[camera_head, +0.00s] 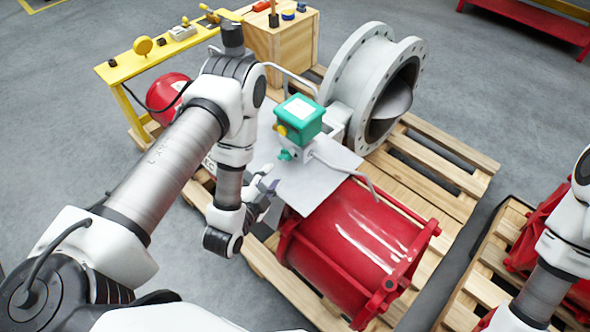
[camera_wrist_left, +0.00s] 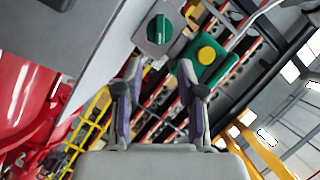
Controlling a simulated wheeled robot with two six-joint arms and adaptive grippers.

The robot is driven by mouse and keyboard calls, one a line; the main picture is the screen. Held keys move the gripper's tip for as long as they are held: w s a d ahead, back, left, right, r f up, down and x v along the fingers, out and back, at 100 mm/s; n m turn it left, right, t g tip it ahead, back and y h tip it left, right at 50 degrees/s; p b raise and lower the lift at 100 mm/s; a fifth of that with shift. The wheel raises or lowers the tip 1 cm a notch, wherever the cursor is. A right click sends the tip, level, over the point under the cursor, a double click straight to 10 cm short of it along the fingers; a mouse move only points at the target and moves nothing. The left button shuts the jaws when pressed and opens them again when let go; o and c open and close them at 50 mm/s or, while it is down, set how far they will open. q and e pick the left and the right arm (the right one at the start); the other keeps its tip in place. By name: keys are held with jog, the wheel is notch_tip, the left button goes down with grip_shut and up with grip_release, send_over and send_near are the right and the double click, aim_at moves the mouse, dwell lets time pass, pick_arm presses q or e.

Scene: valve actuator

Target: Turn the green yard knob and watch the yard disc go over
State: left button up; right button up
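The green knob (camera_head: 285,155) is on the small grey box under the green-topped actuator housing (camera_head: 298,115). In the left wrist view the knob (camera_wrist_left: 160,28) shows its raised grip bar, beyond the fingertips. A round yellow piece (camera_head: 281,130) is on the housing's side, and a yellow disc (camera_head: 142,45) stands on the yellow bench. I cannot tell which is the yard disc. My left gripper (camera_head: 268,182) is below and left of the knob. Its fingers (camera_wrist_left: 162,90) are apart with nothing between them, short of the knob. My right gripper is out of view.
A grey plate (camera_head: 318,185) lies beside the actuator, above the red cylinder (camera_head: 350,245). Bent grey rails flank the housing. A large flanged pipe (camera_head: 355,75) stands behind on the wooden pallet (camera_head: 450,185). The yellow bench (camera_head: 130,68) and wooden crate (camera_head: 283,45) are at the back.

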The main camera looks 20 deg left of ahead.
aim_at(283, 159)
pick_arm(q)
jog(key=x, duration=0.3)
jog(key=p+x, duration=0.1)
jog(key=x, duration=0.3)
jog(key=shift+w+a+f, duration=0.2)
jog(key=shift+w+f, duration=0.05)
jog(key=shift+w, duration=0.05)
jog(key=shift+w+a+f, duration=0.15)
jog(key=shift+w+a, duration=0.05)
grip_shut()
